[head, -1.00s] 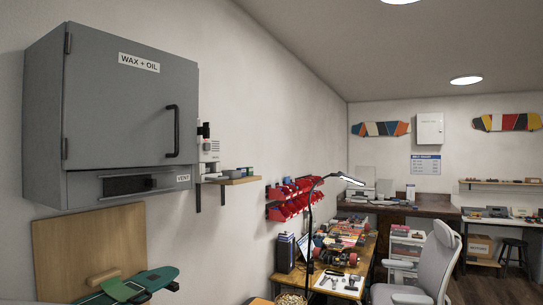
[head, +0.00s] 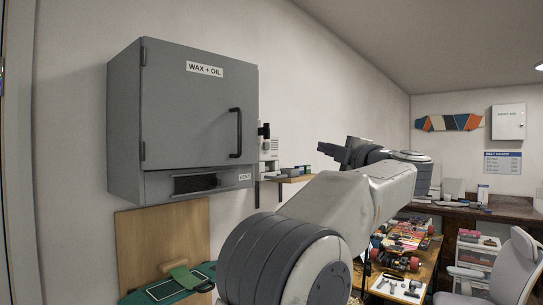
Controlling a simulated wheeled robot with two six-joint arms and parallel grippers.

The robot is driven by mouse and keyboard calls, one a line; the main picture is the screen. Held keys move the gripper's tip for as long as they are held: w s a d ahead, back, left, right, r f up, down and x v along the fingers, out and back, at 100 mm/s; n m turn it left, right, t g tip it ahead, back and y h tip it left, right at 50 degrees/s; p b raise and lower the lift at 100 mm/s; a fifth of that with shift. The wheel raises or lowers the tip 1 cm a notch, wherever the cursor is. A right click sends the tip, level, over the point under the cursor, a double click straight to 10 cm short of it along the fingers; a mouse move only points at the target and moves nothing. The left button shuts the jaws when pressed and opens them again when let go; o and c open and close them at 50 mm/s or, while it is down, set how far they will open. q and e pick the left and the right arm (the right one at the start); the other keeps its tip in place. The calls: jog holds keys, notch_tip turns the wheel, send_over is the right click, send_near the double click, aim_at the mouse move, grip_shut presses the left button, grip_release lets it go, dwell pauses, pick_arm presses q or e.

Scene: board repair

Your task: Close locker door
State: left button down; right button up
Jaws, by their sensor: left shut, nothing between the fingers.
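The grey wall locker (head: 125,130) labelled "WAX + OIL" hangs on the left wall. Its door (head: 190,110) covers the front, with hinges on the left edge and a black vertical bar handle (head: 236,132) near the right edge. The door looks flush with the locker front; I cannot tell whether a thin gap is left. My left gripper (head: 326,150) is shut and empty, to the right of the locker and apart from the handle, its fingers pointing left. My right gripper is not in view.
Below the locker are a vent panel (head: 160,185), a wooden board (head: 140,240) and a green skateboard deck (head: 165,288). A small wall shelf (head: 290,178) stands right of the locker. A cluttered workbench (head: 433,270) and a grey chair (head: 515,265) are at the right.

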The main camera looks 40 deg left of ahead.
pick_arm(q)
jog(key=s+a+f+n+g, duration=0.2)
jog(key=s+a+n+g, duration=0.2)
jog(key=a+n+g, duration=0.15)
jog(key=g+p, duration=0.1)
jog(key=p, duration=0.5)
send_near(253, 155)
jog(key=shift+m, duration=0.25)
jog(key=a, duration=0.2)
jog(key=w+a, duration=0.1)
jog(key=a, duration=0.2)
jog(key=shift+w+a+r, duration=0.1)
jog(key=shift+a, duration=0.2)
jog(key=shift+w+a+f, duration=0.15)
jog(key=shift+a+f, duration=0.05)
jog(key=shift+a, duration=0.35)
jog(key=shift+a, duration=0.1)
